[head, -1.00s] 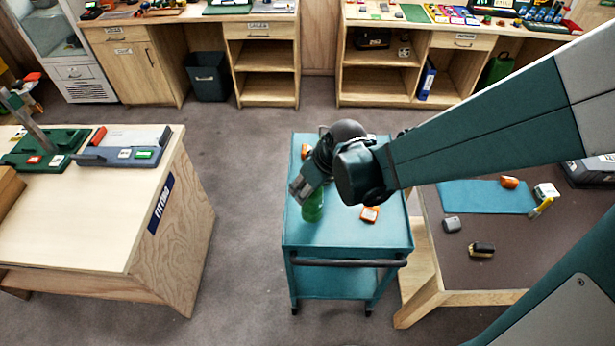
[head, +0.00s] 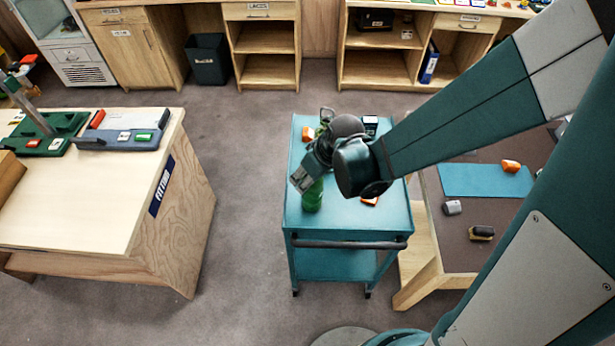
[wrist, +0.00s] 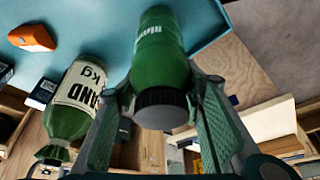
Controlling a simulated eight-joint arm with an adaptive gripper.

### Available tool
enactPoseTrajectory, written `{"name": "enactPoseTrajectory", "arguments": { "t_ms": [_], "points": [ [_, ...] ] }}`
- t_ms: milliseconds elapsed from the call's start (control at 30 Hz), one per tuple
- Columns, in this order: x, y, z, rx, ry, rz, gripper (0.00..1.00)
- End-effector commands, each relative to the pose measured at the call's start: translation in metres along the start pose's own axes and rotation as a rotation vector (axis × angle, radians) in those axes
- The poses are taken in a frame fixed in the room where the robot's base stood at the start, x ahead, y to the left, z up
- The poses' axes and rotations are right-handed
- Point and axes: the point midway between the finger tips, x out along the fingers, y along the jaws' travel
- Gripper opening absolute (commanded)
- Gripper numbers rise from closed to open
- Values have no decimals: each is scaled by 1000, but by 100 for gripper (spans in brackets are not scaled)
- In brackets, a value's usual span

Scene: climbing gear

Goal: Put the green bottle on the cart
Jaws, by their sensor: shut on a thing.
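The green bottle (head: 313,196) shows in the head view over the front-left part of the blue cart's top (head: 375,222). My gripper (head: 304,181) is at its upper end. In the wrist view, the bottle (wrist: 160,50) has a dark ribbed cap, and my gripper's fingers (wrist: 165,105) stand on either side of its cap end, shut on it. Its far end lies against the blue cart surface in the picture. I cannot tell whether it touches the cart.
Orange blocks (head: 307,133) lie on the cart. A brown table (head: 470,250) is right of the cart, a wooden bench (head: 90,200) left. Floor between is clear.

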Motion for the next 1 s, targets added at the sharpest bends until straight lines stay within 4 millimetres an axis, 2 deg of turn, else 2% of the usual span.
{"name": "enactPoseTrajectory", "arguments": {
  "t_ms": [200, 233, 333, 733, 1000],
  "points": [
    [4, 0, 2, 0, 0, 0, 22],
    [3, 0, 1, 0, 0, 0, 43],
    [3, 0, 1, 0, 0, 0, 54],
    [2, 0, 1, 0, 0, 0, 54],
    [-7, 0, 0, 0, 0, 0, 54]
  ]
}}
